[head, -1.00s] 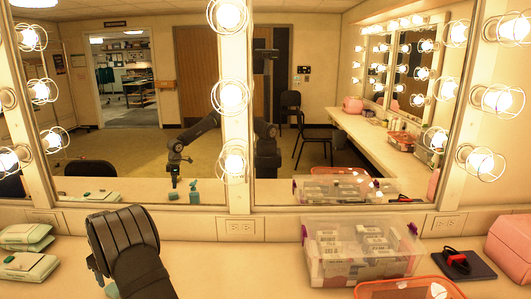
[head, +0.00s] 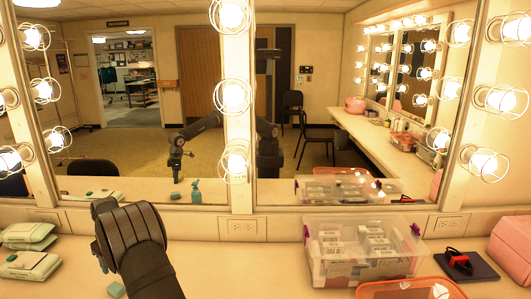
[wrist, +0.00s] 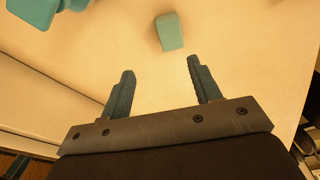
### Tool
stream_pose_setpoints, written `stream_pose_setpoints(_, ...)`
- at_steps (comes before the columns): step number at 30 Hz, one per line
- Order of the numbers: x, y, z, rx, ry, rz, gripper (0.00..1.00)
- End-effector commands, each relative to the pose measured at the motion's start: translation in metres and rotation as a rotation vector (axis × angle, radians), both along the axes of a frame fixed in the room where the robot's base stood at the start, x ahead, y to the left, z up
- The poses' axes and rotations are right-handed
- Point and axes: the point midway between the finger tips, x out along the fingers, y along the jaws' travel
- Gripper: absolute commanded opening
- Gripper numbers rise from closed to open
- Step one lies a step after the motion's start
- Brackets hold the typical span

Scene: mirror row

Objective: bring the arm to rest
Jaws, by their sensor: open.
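My gripper (wrist: 160,66) is open and empty in the wrist view, its two dark fingers spread apart. A small teal block (wrist: 169,32) lies on the pale counter just beyond the fingertips, apart from them. In the head view my arm (head: 138,245) stands over the left part of the counter and hides the fingers; the teal block (head: 116,290) shows at its lower left. The mirror (head: 130,150) reflects my gripper held above the counter, clear of the block.
Green-and-white packs (head: 28,262) lie at the left. A clear bin (head: 340,268) of boxes, an orange tray (head: 375,291) and a dark book (head: 478,266) with a red item occupy the right. A teal object (wrist: 75,5) shows at the wrist view's top left. Counter between arm and bin is clear.

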Motion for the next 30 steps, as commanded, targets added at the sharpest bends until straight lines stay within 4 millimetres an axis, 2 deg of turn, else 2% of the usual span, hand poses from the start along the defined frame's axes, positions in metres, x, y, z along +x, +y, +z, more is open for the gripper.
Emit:
stream_pose_setpoints(6, 0.025, -0.035, 0.017, 0.001, 0.000, -0.035, 0.57)
stream_pose_setpoints(15, 0.052, -0.086, 0.033, 0.002, -0.001, -0.091, 0.57)
stream_pose_setpoints(30, 0.083, -0.180, 0.049, 0.000, 0.001, -0.213, 0.57)
